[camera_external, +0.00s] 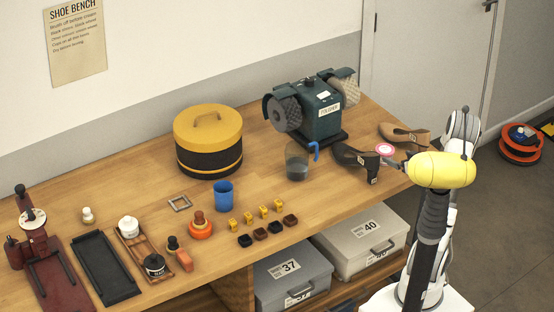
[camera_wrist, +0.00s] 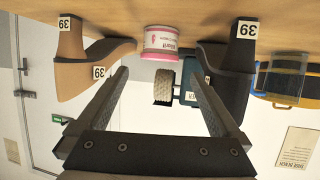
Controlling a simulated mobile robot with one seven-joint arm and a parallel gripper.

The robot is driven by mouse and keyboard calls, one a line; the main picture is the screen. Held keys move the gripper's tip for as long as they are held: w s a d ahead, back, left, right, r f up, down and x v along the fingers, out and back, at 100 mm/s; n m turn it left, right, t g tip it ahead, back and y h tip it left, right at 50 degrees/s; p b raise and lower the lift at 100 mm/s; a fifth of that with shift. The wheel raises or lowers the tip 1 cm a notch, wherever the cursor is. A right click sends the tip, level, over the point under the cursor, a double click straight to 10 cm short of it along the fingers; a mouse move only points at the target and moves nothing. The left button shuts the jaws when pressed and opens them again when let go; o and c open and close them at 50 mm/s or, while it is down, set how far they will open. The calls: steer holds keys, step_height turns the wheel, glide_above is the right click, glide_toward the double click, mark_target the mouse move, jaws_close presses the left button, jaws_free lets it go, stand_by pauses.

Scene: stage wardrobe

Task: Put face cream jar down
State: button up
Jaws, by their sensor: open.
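The face cream jar (camera_wrist: 161,41), white with a pink lid, stands upright on the bench in the upside-down wrist view. Its pink lid also shows in the external view (camera_external: 384,149), near the bench's right end between two shoes. My gripper (camera_wrist: 159,73) is open, its two fingers spread wide with nothing between them. The jar lies ahead of the fingertips, roughly centred between them and apart from them. In the external view my gripper (camera_external: 397,164) is beside the jar, partly hidden by my yellow wrist.
A tan shoe (camera_external: 404,134) and a dark shoe (camera_external: 354,158) tagged 39 flank the jar closely. A green polishing machine (camera_external: 322,113) and a clear jug (camera_external: 297,162) stand further left. The bench (camera_external: 320,203) has bare wood in front of the jug.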

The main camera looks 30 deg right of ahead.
steer(key=shift+v, duration=1.15)
